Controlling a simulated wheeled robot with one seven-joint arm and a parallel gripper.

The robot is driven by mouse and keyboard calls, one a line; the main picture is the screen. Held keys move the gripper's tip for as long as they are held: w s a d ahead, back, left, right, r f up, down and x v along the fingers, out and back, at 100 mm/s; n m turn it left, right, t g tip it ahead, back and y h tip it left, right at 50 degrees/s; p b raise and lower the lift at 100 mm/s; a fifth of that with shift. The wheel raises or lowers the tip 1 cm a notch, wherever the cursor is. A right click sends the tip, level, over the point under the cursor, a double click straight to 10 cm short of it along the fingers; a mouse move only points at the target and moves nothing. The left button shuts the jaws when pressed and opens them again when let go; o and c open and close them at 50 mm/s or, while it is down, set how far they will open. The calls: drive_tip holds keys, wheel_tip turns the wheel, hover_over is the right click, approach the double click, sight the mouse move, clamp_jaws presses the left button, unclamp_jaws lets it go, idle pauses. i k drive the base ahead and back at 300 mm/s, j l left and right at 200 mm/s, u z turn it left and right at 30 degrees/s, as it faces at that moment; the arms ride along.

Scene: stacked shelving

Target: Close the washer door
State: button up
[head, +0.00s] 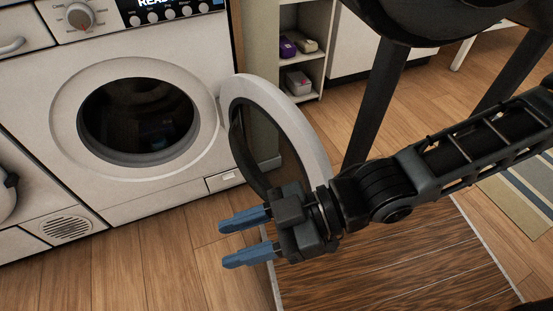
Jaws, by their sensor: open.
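The white front-loading washer (200,68) stands at the left in the head view, with its round dark opening (137,120) uncovered. The washer door (297,122), a white ring around dark glass, is swung wide open to the right of the opening. My gripper (247,237) has blue fingers spread apart with nothing between them. It is in front of the lower part of the door and hides some of it. The fingers point left. I cannot tell whether the gripper or wrist touches the door.
An open shelf unit (300,72) with a few small items stands behind the door. A dark wooden surface (400,270) lies below my arm. Bare wood floor (150,250) is free in front of the washer. A striped rug (525,190) is at the right.

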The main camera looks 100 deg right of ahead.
sight(272, 143)
drive_tip(key=k+u, duration=0.25)
drive_tip(key=k, duration=0.15)
drive_tip(key=k+u, duration=0.3)
drive_tip(key=k, duration=0.15)
drive_tip(key=k+l+z, duration=0.8)
drive_tip(key=l+z, duration=0.15)
drive_tip(key=k+l+z, duration=0.15)
drive_tip(key=l+z, duration=0.15)
